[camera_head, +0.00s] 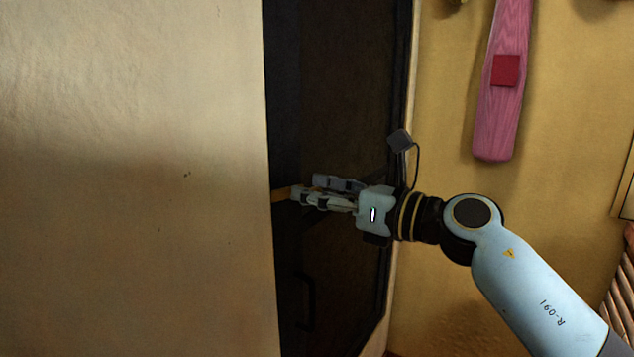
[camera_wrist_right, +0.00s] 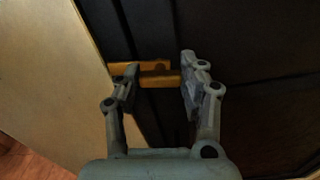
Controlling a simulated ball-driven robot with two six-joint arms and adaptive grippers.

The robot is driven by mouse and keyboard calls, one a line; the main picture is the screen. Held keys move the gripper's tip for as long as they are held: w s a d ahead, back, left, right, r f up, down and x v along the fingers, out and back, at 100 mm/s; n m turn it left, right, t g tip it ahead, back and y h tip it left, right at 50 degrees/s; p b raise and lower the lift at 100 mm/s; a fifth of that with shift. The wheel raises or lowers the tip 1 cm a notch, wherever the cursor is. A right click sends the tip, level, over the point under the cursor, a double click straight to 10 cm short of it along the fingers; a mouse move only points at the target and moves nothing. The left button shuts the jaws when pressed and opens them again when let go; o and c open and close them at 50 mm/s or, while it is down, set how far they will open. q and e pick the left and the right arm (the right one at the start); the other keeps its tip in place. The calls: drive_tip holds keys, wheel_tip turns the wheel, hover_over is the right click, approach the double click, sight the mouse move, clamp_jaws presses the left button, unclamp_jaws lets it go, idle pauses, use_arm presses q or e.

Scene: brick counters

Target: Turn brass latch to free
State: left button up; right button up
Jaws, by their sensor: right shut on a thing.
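The brass latch (camera_head: 282,194) is a short yellow-orange bar at the left edge of a dark door, beside a pale wall. In the right wrist view the latch (camera_wrist_right: 160,81) lies crosswise between the fingers, close beside a second, similar brass piece (camera_wrist_right: 153,66). My right gripper (camera_head: 308,188) reaches in from the right, and its fingers are closed around the latch. It also shows in the right wrist view (camera_wrist_right: 157,76). The fingers hide part of the latch. My left gripper is in neither view.
The dark door (camera_head: 345,110) stands in a recess between the pale wall (camera_head: 135,180) and a yellow wall (camera_head: 445,120). A dark handle (camera_head: 308,303) is low on the door. A pink wooden piece with a red square (camera_head: 502,110) hangs on the yellow wall.

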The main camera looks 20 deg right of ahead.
drive_tip(key=m+p, duration=1.5)
drive_tip(key=m, duration=0.1)
drive_tip(key=shift+w+d+f+p, duration=0.1)
drive_tip(key=shift+f+p, duration=0.05)
drive_tip(key=shift+p, duration=0.25)
drive_tip(key=o, duration=1.2)
drive_tip(key=v, duration=1.2)
